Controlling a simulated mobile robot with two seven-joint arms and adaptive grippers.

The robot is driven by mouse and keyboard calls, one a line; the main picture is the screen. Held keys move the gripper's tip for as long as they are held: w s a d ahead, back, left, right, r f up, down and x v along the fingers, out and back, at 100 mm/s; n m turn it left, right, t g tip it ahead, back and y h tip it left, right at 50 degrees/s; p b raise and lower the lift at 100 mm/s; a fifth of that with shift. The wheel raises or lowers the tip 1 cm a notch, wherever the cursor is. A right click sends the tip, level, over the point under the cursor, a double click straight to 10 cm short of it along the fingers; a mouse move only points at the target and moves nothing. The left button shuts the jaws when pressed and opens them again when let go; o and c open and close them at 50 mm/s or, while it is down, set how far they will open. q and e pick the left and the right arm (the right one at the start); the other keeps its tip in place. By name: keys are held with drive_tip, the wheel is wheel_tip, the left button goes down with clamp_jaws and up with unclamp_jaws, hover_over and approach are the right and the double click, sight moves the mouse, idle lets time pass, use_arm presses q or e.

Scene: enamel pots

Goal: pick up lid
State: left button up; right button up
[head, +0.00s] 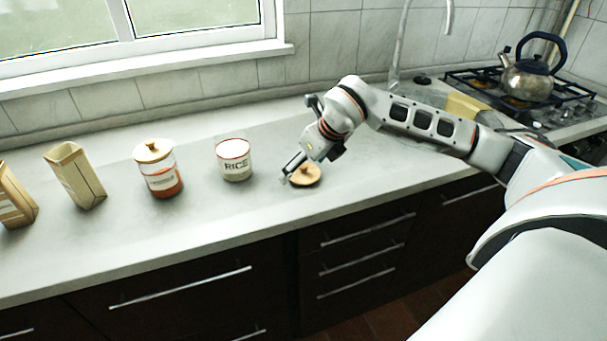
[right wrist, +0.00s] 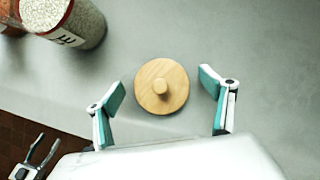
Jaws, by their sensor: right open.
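A round wooden lid (head: 305,176) with a small knob lies flat on the counter, right of the white pot marked RICE (head: 234,160). My right gripper (head: 287,178) is close above the lid in the head view and partly overlaps it. In the right wrist view the lid (right wrist: 161,86) sits ahead of and between the two spread fingers of the right gripper (right wrist: 163,92), with gaps on both sides. The gripper is open and empty. The RICE pot (right wrist: 65,18) has no lid and shows pale contents at the wrist view's upper left.
A lidded pot (head: 158,170) with reddish contents and two tan containers, one of them the open box (head: 76,176), stand to the left on the counter (head: 220,220). A kettle (head: 530,78) stands on the stove at the far right. The counter around the lid is clear.

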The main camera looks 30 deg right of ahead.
drive_tip(key=c, duration=1.3)
drive_tip(key=shift+r, duration=0.15)
